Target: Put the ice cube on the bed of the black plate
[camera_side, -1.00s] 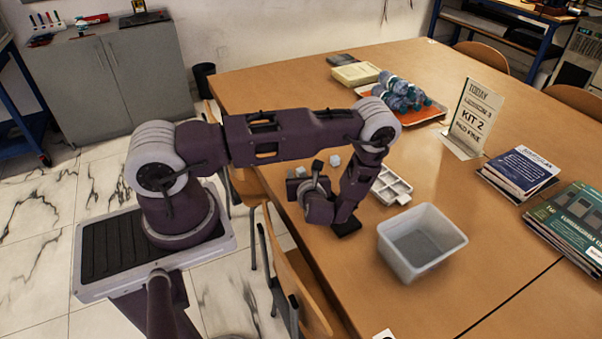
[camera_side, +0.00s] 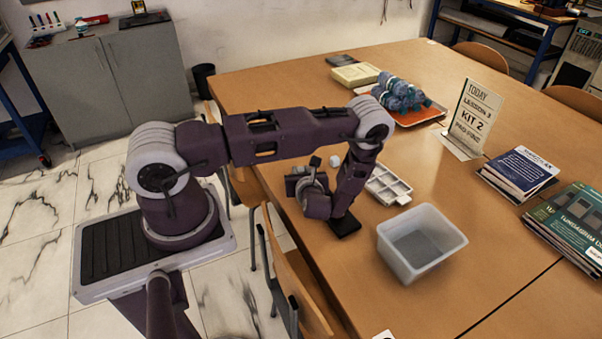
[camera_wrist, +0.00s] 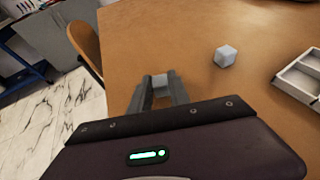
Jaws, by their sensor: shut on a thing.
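My gripper (camera_wrist: 160,78) is shut on a small pale cube, taken as the ice cube (camera_wrist: 160,86), which sits between the two grey fingers in the wrist view. In the side view my wrist hides the held cube. A second pale cube (camera_wrist: 226,55) stands on the table ahead and to the right of the fingers; it also shows in the side view (camera_side: 335,160). The black plate (camera_side: 346,227) lies on the table just below my wrist in the side view, partly covered by it. The wrist view does not show the plate.
A white compartment tray (camera_side: 388,186) lies right of my wrist. A grey open bin (camera_side: 422,242) stands nearer the camera. A chair (camera_side: 290,275) is at the table's left edge. An orange tray (camera_side: 415,114) with bluish objects and a sign (camera_side: 474,115) stand farther back.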

